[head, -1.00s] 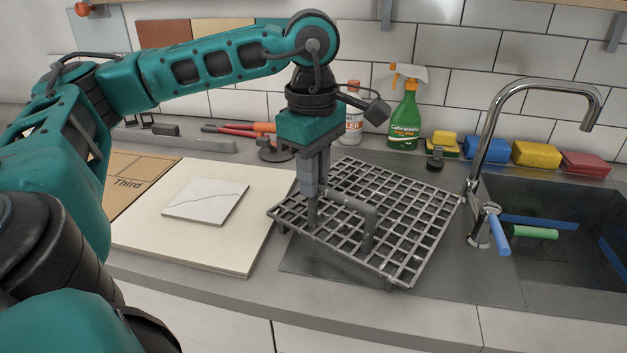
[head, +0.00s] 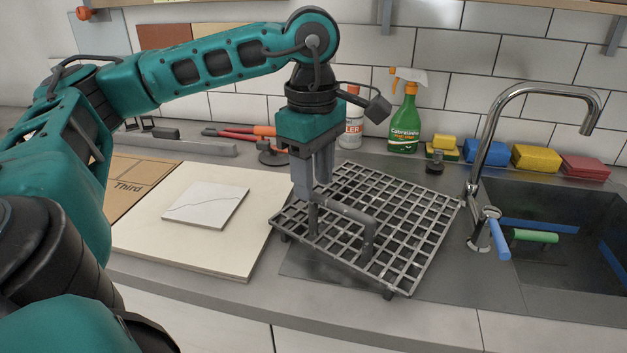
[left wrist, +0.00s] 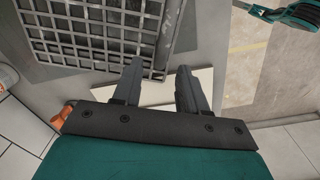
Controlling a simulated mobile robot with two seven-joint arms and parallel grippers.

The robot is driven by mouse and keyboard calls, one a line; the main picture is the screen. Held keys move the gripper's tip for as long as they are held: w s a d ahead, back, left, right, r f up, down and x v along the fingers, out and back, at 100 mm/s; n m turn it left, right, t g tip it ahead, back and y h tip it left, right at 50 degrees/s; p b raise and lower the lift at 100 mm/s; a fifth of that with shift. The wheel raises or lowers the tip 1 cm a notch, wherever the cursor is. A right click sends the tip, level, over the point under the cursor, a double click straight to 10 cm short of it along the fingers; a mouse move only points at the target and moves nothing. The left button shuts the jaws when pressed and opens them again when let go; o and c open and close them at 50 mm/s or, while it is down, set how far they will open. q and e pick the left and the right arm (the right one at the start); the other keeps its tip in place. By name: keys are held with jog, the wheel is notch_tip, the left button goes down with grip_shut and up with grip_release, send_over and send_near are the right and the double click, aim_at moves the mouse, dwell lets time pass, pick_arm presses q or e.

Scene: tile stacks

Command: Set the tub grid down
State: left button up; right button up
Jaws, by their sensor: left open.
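The tub grid (head: 420,228), a dark grey metal lattice with small feet and a raised bar handle (head: 348,211), sits over the dark counter panel left of the sink. Its feet appear to rest on the panel, though contact is hard to tell. My left gripper (head: 312,192) is open at the handle's left end, fingers pointing down. In the left wrist view the fingers (left wrist: 157,84) are spread apart, with the grid (left wrist: 88,38) beyond them at the upper left. How the fingers sit around the handle is partly hidden. My right gripper is not in view.
A pale board (head: 190,243) with a white tile (head: 206,204) lies left of the grid. The tap (head: 484,150) and sink stand right. A green spray bottle (head: 405,122), a white bottle (head: 353,125) and several sponges line the back wall.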

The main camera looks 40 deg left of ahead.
pick_arm(q)
notch_tip(320, 180, up, 10)
jog(key=p, duration=0.2)
jog(key=shift+r, duration=0.2)
jog(key=shift+s, duration=0.2)
